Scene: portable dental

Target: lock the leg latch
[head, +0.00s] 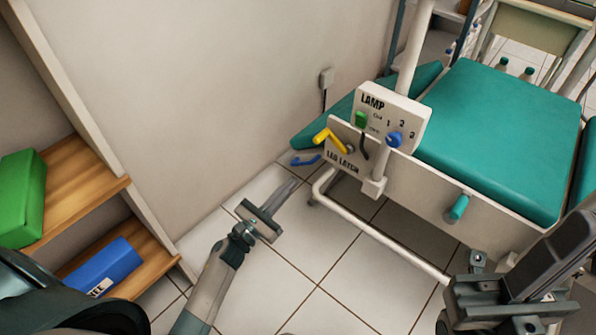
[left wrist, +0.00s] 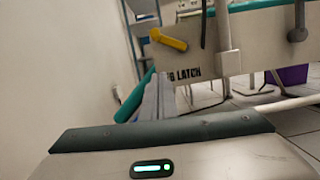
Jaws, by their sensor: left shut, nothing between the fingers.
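The leg latch is a yellow lever (head: 333,141) on a white panel marked LEG LATCH (head: 343,160), at the left end of the teal dental chair. The lever slopes up toward its left end from its pivot, and it also shows in the left wrist view (left wrist: 168,40). My left gripper (head: 290,187) is shut and empty. Its fingers point toward the panel, below and left of the lever, apart from it in the head view. In the left wrist view the fingers (left wrist: 155,100) lie below the lever. My right gripper (head: 540,270) is at lower right; its fingers are unclear.
A LAMP panel (head: 385,115) with a green switch and a blue knob stands just above the latch. A blue handle (head: 305,160) is left of the latch panel. A white floor rail (head: 385,240) runs below the chair. A wooden shelf (head: 95,215) stands at left.

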